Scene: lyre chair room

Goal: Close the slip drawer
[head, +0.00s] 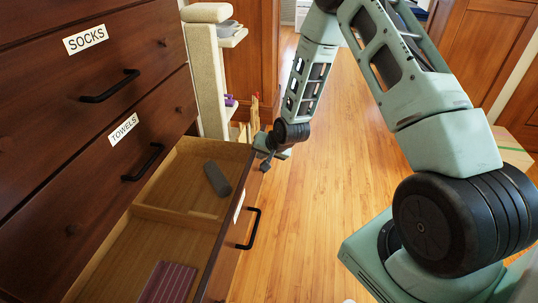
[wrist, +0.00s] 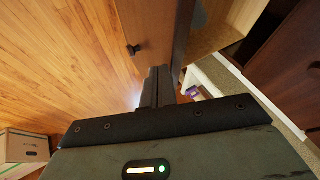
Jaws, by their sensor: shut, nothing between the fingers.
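The open drawer (head: 225,250) is the lowest one in view of the dark wooden dresser and is pulled well out. A white label, too oblique to read, and a black bar handle (head: 250,229) are on its front. My gripper (head: 265,163) is shut and empty at the far end of the drawer front, by its top edge. In the wrist view my shut fingers (wrist: 157,80) point at the drawer front (wrist: 152,30), with a dark knob (wrist: 133,50) beside them. I cannot tell whether they touch it.
Inside the drawer lie a dark grey roll (head: 217,178) and a maroon striped cloth (head: 168,283). The SOCKS drawer (head: 90,68) and TOWELS drawer (head: 125,150) above are shut. A cream cat tree (head: 207,75) stands behind. A cardboard box (wrist: 25,146) is at left.

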